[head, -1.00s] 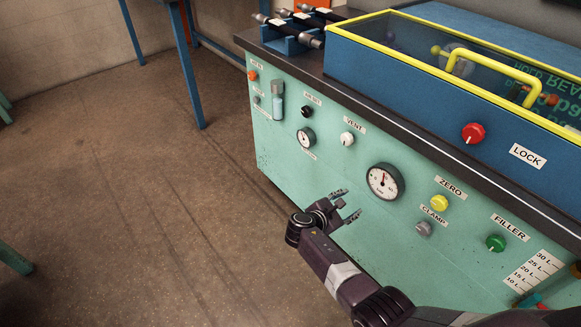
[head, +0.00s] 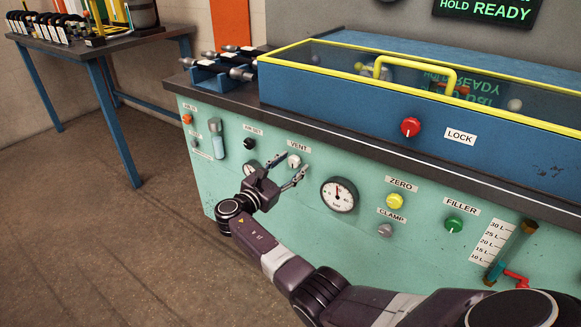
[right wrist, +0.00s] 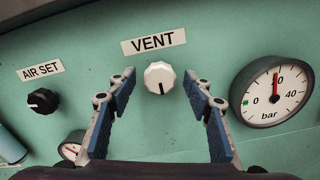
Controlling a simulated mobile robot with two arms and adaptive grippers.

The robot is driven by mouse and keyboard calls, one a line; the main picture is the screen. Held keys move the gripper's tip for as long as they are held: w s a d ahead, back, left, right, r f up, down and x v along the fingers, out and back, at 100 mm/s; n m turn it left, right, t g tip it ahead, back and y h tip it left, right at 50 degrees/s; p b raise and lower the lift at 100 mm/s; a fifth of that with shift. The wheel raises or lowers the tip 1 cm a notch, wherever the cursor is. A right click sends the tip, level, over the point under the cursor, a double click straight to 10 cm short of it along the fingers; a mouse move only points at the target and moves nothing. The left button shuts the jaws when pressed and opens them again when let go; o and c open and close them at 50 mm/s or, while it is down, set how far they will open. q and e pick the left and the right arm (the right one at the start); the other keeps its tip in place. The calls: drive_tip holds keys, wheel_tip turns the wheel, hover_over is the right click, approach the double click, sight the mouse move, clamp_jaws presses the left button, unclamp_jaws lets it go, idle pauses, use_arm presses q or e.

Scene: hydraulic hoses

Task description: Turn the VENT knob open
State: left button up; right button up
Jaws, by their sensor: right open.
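The VENT knob (head: 294,161) is a small white knob on the green front panel, under its VENT label (head: 299,146). In the right wrist view the VENT knob (right wrist: 160,78) shows a dark pointer line pointing down. My right gripper (head: 282,172) is open in front of the panel, just below and left of the knob in the head view. In the right wrist view my right gripper (right wrist: 163,95) has one finger on each side of the knob, with gaps between; contact is not visible. My left gripper is not in view.
The black AIR SET knob (right wrist: 43,101) is left of VENT, and a pressure gauge (head: 339,195) is to its right. The yellow ZERO (head: 395,201), grey CLAMP (head: 385,230) and green FILLER (head: 453,225) knobs sit further right. A dark countertop edge (head: 340,140) runs above.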

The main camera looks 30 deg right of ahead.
drive_tip(key=shift+d, duration=0.1)
drive_tip(key=c, duration=1.2)
drive_tip(key=shift+o, duration=0.2)
